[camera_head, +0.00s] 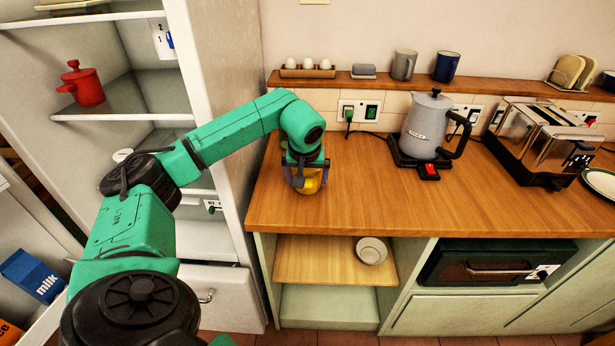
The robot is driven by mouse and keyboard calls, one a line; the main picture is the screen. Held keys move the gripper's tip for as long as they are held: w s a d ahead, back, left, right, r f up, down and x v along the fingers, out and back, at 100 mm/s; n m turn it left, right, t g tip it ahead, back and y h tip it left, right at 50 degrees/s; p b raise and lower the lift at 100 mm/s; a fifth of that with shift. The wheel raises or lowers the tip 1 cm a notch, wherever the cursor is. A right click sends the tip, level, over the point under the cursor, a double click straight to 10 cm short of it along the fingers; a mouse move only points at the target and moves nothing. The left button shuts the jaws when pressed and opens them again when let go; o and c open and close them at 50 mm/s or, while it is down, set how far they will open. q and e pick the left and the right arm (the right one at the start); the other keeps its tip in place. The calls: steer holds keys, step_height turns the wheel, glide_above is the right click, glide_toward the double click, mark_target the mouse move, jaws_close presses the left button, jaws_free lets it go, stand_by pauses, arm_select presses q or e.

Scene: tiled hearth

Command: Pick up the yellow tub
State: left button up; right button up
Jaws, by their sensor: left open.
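The yellow tub (310,187) stands on the wooden counter near its left end. My left arm reaches in from the left, and its gripper (308,178) points down right over the tub. The gripper is open, with its fingers at either side of the tub. The gripper and wrist hide the tub's upper part. I cannot tell whether the fingers touch it. My right gripper does not show.
On the wooden counter (400,205) a grey kettle (425,125) and a toaster (540,140) stand to the right. A cabinet wall (225,120) rises close left of the counter. A small bowl (371,250) sits on the shelf below. The counter's front middle is clear.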

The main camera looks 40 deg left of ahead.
mark_target(307, 192)
arm_select(q)
steer(key=p+x, duration=0.1)
steer(key=x, duration=0.3)
steer(key=shift+w+a, duration=0.1)
steer(key=shift+a, duration=0.05)
steer(key=shift+f, duration=0.15)
steer(key=shift+c, duration=1.2)
jaws_close()
steer(key=shift+w, duration=0.1)
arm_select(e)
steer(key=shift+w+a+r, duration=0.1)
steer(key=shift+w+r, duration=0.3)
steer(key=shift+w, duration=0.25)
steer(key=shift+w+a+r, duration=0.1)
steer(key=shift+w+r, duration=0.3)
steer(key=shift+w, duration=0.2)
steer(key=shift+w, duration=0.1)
arm_select(q)
steer(key=shift+r, duration=0.55)
step_height(307, 192, up, 19)
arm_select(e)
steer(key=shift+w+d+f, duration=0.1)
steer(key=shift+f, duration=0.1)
